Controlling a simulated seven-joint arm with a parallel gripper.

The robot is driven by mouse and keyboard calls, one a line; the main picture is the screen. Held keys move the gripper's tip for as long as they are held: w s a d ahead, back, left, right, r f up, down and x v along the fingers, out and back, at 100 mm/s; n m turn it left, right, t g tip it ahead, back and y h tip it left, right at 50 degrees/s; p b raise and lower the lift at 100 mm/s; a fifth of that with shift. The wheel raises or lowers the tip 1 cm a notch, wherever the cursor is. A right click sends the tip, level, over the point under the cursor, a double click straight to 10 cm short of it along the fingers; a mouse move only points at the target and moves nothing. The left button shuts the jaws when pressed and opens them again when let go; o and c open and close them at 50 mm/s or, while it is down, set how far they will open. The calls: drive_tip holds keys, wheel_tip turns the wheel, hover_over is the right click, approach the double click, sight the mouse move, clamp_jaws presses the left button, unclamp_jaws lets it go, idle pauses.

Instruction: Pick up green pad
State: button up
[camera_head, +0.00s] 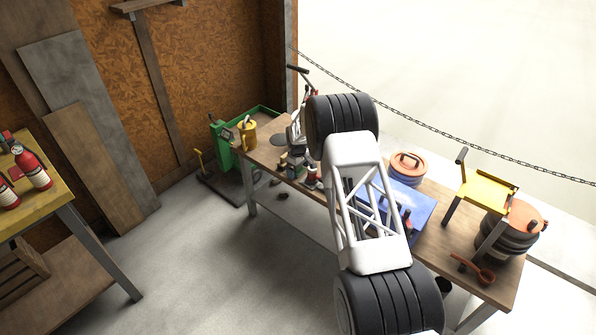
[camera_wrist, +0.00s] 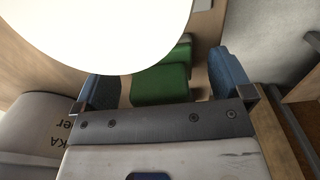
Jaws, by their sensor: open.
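My gripper (camera_wrist: 163,76) is open, with one blue-grey finger on each side in the wrist view. A green pad (camera_wrist: 158,86) shows between the fingers, beyond the dark palm bar, and nothing is gripped. In the head view my arm covers part of the workbench (camera_head: 440,240), and I cannot make out the pad there.
A large white rounded shape (camera_wrist: 95,30) fills the upper left of the wrist view, close to the pad. A grey lettered container (camera_wrist: 35,118) is at lower left. The bench also holds a yellow can (camera_head: 247,137), a blue box (camera_head: 415,205) and a yellow stand (camera_head: 488,190).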

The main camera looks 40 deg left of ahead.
drive_tip(key=shift+c, duration=0.2)
drive_tip(key=c, duration=1.1)
drive_tip(key=shift+o, duration=0.2)
drive_tip(key=shift+r, duration=5)
